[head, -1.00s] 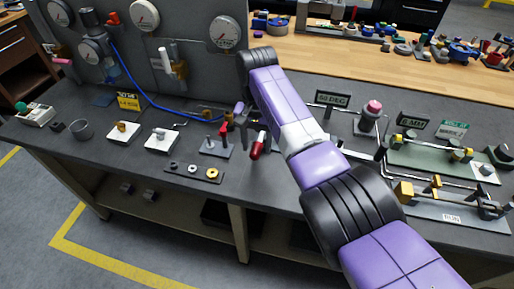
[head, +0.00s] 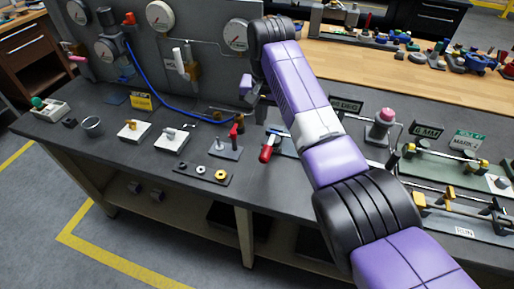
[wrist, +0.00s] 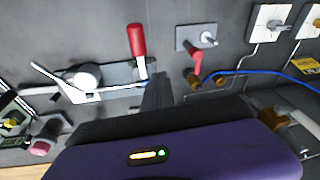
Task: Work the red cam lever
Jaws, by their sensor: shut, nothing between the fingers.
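A lever with a thick red grip (head: 268,149) stands near the front of the bench, left of my forearm. In the wrist view its red grip (wrist: 136,40) points up the picture, and its metal shank ends at a grey base plate with a pale round part (wrist: 86,78). My gripper (wrist: 158,88) is shut and empty. Its dark fingers appear just below the thick red lever's foot in the wrist view, with no clear contact visible.
A blue hose (head: 150,97) droops from the gauge panel (head: 200,60) to the bench. A pink knob post (head: 385,116) and pipe fixtures stand to the right.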

